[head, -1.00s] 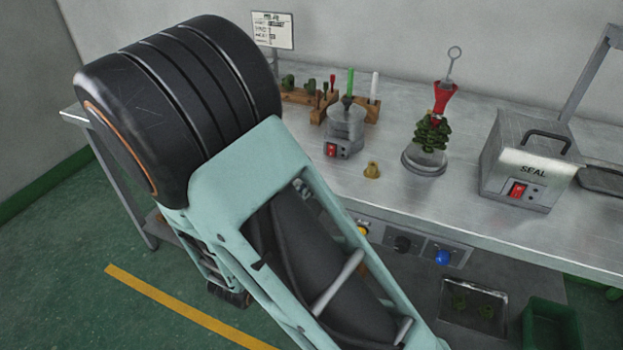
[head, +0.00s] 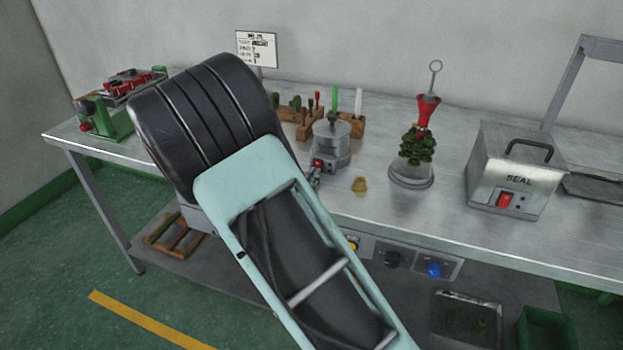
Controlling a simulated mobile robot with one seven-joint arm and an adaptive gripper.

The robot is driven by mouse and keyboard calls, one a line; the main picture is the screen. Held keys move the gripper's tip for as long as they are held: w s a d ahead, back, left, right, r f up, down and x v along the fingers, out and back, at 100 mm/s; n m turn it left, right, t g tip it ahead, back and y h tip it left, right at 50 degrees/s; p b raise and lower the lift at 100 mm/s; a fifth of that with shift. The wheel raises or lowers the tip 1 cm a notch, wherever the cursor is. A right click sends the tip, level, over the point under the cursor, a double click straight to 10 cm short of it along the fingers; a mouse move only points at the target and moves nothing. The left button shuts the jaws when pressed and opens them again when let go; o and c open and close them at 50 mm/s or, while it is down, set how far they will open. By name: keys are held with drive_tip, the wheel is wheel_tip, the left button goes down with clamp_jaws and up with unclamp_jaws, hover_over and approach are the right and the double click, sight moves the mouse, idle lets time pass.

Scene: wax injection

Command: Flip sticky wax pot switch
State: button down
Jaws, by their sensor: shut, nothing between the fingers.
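The small round metal wax pot (head: 333,138) stands on the bench, with a dark tool or knob on top. Its red switch (head: 318,165) is on the box at its lower front left. My gripper (head: 314,177) shows only as a small grey piece just below the switch, beside my black arm link. It is shut and empty. My arm hides most of the gripper, and I cannot tell whether the fingertips touch the switch or which way the switch is set.
A wooden rack (head: 302,124) with wax sticks stands behind the pot. A small brass piece (head: 360,185) lies at its right front. A wax tree (head: 416,148) and the SEAL box (head: 516,168) with a red switch stand farther right. A green-and-red machine (head: 108,112) is at the left.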

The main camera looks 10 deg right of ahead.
drive_tip(key=shift+w+d+f+b, duration=0.2)
drive_tip(key=shift+w+f+b, duration=0.2)
drive_tip(key=shift+b, duration=0.2)
drive_tip(key=shift+t+b, duration=0.3)
drive_tip(key=shift+b, duration=0.4)
drive_tip(key=shift+d+r+h, duration=0.1)
drive_tip(key=shift+d+h, duration=0.1)
drive_tip(key=shift+h, duration=0.1)
drive_tip(key=shift+s+a+f, duration=0.2)
drive_tip(key=shift+s+a, duration=0.2)
drive_tip(key=shift+s, duration=0.1)
drive_tip(key=v, duration=0.7)
drive_tip(key=shift+s+a, duration=0.15)
drive_tip(key=shift+r, duration=0.1)
